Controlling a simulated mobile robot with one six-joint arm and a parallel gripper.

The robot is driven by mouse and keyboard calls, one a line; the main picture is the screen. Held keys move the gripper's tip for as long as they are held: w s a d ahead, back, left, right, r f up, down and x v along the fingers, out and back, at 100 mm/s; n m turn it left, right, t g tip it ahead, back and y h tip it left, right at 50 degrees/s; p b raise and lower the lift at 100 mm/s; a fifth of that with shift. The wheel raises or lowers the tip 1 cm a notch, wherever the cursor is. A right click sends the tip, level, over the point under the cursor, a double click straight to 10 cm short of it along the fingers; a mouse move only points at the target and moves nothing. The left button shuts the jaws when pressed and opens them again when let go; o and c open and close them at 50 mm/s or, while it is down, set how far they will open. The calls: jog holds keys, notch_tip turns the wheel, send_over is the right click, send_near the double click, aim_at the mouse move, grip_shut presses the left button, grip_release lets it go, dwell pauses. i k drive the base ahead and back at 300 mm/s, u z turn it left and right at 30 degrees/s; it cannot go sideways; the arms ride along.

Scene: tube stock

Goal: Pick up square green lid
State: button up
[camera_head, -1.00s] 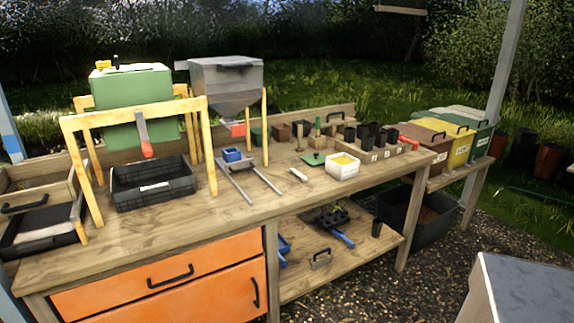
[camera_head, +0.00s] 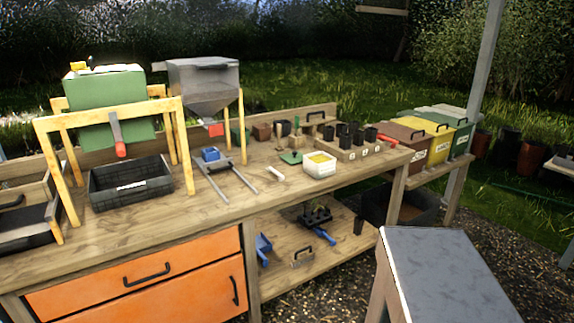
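A small flat green square piece (camera_head: 291,157) lies on the wooden workbench (camera_head: 215,205), just left of a white tub (camera_head: 319,166) with yellow on it. It looks like the square green lid, but it is too small to be sure. A thin upright piece stands close behind it. At the far right, the green bin (camera_head: 463,138) also has a green lid with a handle. My gripper is not in view.
Black pots (camera_head: 343,132) stand in a wooden holder right of the tub. A black crate (camera_head: 131,184) sits under the green hopper (camera_head: 108,100). A grey-topped table (camera_head: 450,270) fills the lower right foreground. Bare bench lies in front of the tub.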

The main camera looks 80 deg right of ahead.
aim_at(295, 157)
jog(key=u, duration=0.2)
jog(key=k, duration=2.25)
jog(key=z, duration=0.85)
jog(key=i, duration=0.5)
jog(key=u, duration=0.05)
